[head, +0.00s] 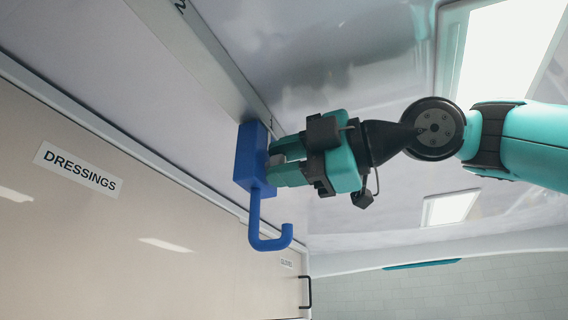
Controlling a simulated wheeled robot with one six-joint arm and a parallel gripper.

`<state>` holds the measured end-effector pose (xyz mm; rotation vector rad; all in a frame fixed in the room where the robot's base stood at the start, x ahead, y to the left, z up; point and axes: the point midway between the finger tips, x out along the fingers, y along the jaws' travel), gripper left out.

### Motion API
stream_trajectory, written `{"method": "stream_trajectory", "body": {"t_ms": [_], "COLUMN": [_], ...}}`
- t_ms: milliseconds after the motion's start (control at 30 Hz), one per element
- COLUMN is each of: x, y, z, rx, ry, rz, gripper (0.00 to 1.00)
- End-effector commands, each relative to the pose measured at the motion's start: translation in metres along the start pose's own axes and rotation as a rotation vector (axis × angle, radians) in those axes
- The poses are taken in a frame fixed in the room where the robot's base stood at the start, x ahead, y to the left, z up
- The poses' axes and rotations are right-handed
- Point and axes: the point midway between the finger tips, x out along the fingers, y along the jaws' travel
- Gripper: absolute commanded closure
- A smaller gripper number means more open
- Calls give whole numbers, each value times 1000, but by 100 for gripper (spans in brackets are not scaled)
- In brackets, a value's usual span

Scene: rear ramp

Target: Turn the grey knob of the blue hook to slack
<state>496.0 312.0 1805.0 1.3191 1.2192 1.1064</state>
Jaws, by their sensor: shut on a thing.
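The grey knob (274,160) is on the body's right face and is mostly hidden by my fingers; only a small grey part shows. My gripper (280,163) comes in from the right, with its fingertips at the body's right face, shut on the knob. The knob's turn position cannot be read from here.
The grey rail (215,65) runs along the ceiling edge above the hook. A cabinet front with a DRESSINGS label (78,170) fills the left. A black handle (305,292) is low in the middle. Lit ceiling panels (510,50) are at right. Space below my gripper is clear.

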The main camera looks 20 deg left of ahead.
Motion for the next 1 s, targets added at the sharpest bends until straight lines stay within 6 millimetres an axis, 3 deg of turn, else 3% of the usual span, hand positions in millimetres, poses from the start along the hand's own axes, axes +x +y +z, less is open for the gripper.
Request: {"method": "stream_trajectory", "body": {"t_ms": [600,633,700,733,1000], "x": [0,0,0,0,0], "y": [0,0,0,0,0], "z": [0,0,0,0,0], "rx": [-41,-41,-41,-41,-41], "ry": [0,0,0,0,0], "rz": [-1,-1,-1,-1,0], "gripper": [92,64,48,44,44]}}
